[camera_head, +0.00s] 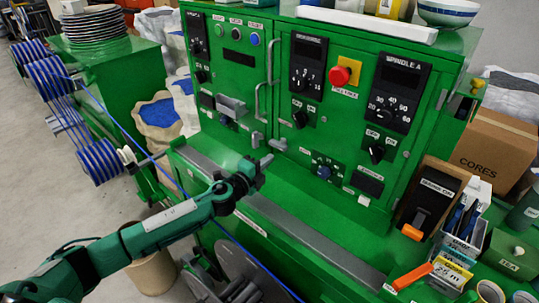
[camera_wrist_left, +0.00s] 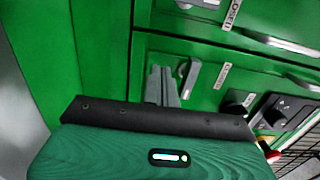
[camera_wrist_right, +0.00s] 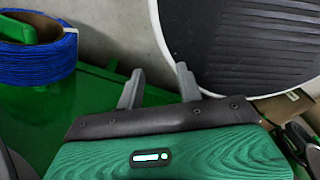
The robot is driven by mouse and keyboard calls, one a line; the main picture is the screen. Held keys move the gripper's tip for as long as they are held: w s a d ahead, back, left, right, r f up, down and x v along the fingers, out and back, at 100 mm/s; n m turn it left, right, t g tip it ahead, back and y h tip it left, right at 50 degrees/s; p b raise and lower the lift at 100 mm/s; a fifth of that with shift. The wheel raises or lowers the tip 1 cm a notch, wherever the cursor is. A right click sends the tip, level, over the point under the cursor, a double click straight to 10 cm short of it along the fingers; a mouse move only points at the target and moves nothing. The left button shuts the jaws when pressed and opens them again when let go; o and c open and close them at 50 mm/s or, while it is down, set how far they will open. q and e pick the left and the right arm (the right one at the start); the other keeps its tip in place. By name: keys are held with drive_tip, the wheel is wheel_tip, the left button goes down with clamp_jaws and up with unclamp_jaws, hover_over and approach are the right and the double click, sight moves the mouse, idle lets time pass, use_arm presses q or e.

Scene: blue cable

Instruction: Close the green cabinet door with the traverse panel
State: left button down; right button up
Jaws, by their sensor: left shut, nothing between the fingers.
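The green cabinet (camera_head: 340,150) stands across the head view. Its left door (camera_head: 228,85) carries a black dial panel and buttons. The door to its right carries a dial panel (camera_head: 308,62) with blurred lettering and the SPINDLE A panel (camera_head: 397,92). I cannot tell which is the traverse panel; both doors look nearly flush. Grey latch levers (camera_head: 278,144) sit low near the door seam. My left gripper (camera_head: 264,161) is shut and empty, just below the levers. In the left wrist view its fingers (camera_wrist_left: 161,86) are beside a grey lever (camera_wrist_left: 190,77); contact is unclear. My right gripper (camera_wrist_right: 158,85) is open and empty.
A red emergency button (camera_head: 340,75) sits between the dial panels. A grey ledge strip (camera_head: 300,245) runs below the doors. A tool caddy (camera_head: 460,235) and cardboard box (camera_head: 497,145) are at right.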

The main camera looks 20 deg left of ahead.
use_arm(q)
drive_tip(key=shift+x, duration=0.85)
use_arm(e)
drive_tip(key=shift+d+r, duration=0.15)
drive_tip(key=shift+r, duration=0.15)
